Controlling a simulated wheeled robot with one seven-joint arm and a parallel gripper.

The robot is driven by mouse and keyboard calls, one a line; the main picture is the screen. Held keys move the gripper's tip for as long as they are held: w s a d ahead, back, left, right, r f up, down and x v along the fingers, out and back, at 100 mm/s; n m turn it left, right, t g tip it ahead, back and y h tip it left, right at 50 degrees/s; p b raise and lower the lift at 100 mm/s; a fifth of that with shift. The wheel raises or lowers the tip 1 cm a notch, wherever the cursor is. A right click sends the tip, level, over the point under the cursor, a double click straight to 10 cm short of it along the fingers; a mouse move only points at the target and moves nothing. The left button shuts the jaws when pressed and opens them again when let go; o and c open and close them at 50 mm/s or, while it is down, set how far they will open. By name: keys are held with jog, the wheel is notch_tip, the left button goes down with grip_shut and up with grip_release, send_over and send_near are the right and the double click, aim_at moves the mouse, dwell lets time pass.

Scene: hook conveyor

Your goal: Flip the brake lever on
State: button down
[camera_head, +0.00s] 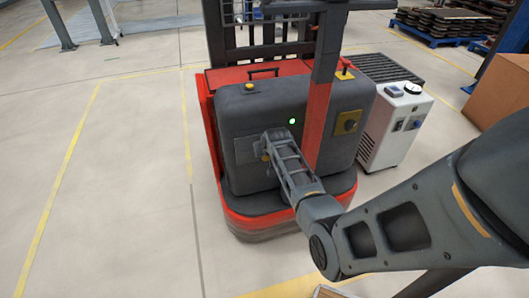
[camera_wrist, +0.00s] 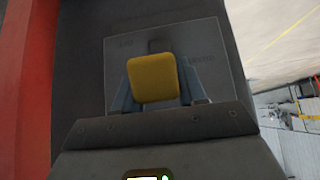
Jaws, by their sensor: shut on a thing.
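The brake lever shows as a yellow square knob (camera_wrist: 153,78) in the wrist view, in front of a grey label plate (camera_wrist: 205,75) with faint, unreadable lettering. My gripper (camera_wrist: 155,92) is shut on the lever, with a bluish finger on each side of the knob. In the head view my gripper (camera_head: 267,145) reaches the front panel of a red and dark grey forklift-like truck (camera_head: 300,97). A small yellow part of the lever shows there beside my gripper. The lever's stem and pivot are mostly hidden.
A green light (camera_head: 292,121) glows on the truck's panel, right of my gripper. A yellow plate with a dark knob (camera_head: 347,122) is farther right. A white cabinet (camera_head: 396,125) stands close to the truck's right. Open floor lies left.

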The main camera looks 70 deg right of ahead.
jog(key=shift+w+d+r, duration=0.25)
jog(key=shift+r, duration=0.15)
jog(key=c, duration=1)
grip_release()
jog(key=shift+c, duration=0.2)
jog(key=o, duration=0.3)
jog(key=shift+s+a+f, duration=0.1)
jog(key=shift+f, duration=0.1)
jog(key=shift+v, duration=3.9)
jog(key=shift+a+f, duration=0.1)
